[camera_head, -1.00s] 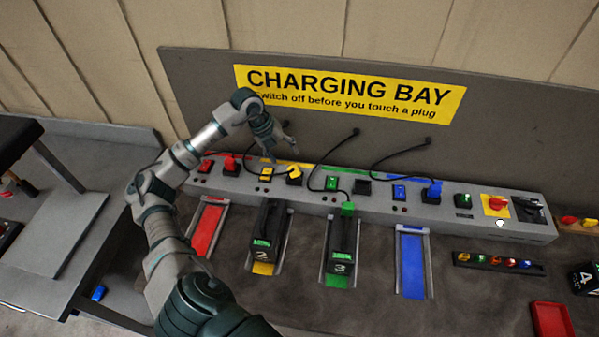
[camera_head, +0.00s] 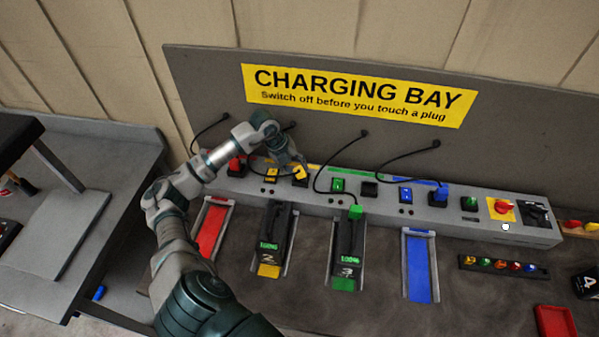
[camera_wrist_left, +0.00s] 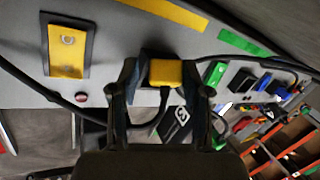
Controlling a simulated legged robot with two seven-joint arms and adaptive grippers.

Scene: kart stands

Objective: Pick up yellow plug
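The yellow plug (camera_head: 300,172) sits at its socket on the grey charging panel (camera_head: 330,199), right of the yellow switch (camera_head: 271,175). It also shows in the left wrist view (camera_wrist_left: 166,72) with its black cable. My left gripper (camera_head: 294,165) is at the plug from above. In the left wrist view its two dark fingers (camera_wrist_left: 162,88) stand on either side of the plug, with small gaps, so it looks open around it. Part of the plug is hidden by the fingers in the head view. My right gripper is not in view.
A red plug (camera_head: 236,166) is left, a green plug (camera_head: 356,212) and a blue plug (camera_head: 438,194) right. Black cables arc up to the backboard. Battery 2 (camera_head: 273,237) and battery 3 (camera_head: 347,247) stand in bays before the panel. A red rotary switch (camera_head: 503,207) is far right.

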